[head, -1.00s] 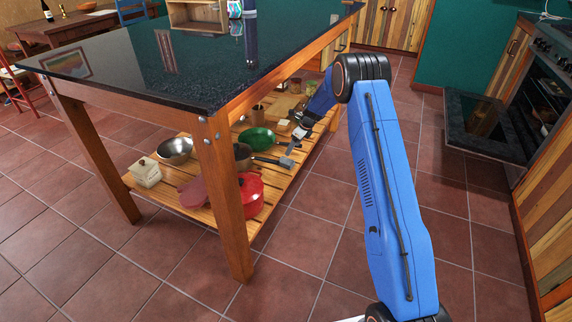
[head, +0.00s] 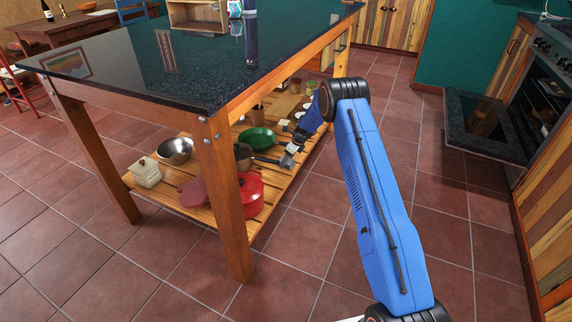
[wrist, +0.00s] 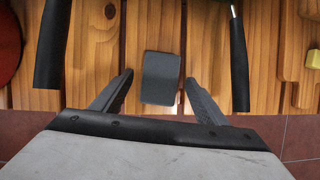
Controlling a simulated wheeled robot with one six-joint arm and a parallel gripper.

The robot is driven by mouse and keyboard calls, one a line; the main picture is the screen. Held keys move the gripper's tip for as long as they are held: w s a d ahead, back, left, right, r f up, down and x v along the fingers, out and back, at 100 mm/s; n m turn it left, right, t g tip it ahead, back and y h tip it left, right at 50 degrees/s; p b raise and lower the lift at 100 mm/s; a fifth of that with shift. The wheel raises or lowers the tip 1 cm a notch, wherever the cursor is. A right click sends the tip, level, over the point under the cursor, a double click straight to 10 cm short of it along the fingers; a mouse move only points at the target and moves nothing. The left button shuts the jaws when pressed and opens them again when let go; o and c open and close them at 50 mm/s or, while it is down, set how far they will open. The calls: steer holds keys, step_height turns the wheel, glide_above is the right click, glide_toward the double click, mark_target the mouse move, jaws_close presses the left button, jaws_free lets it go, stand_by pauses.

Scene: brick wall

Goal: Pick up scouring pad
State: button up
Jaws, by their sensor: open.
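The scouring pad appears to be the dark grey rectangular block (wrist: 161,70) on the wooden slats in the wrist view. My gripper (wrist: 159,90) is open, with one finger on each side of the block and a gap on both sides. In the head view my gripper (head: 288,160) is low over the right edge of the table's lower shelf. I cannot make out the pad in that view; my gripper seems to cover it.
The slatted shelf (head: 180,206) holds a red pot (head: 251,193), a green pan (head: 257,138), a metal bowl (head: 175,150) and a white box (head: 146,172). Black handles (wrist: 52,45) flank the pad. The dark tabletop (head: 190,70) is above. An open oven door (head: 485,125) is at right.

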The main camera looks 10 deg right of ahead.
steer(key=shift+w+a+f, duration=0.1)
steer(key=shift+w+f, duration=0.05)
steer(key=shift+f, duration=0.25)
steer(key=c, duration=1.1)
steer(key=shift+c, duration=0.2)
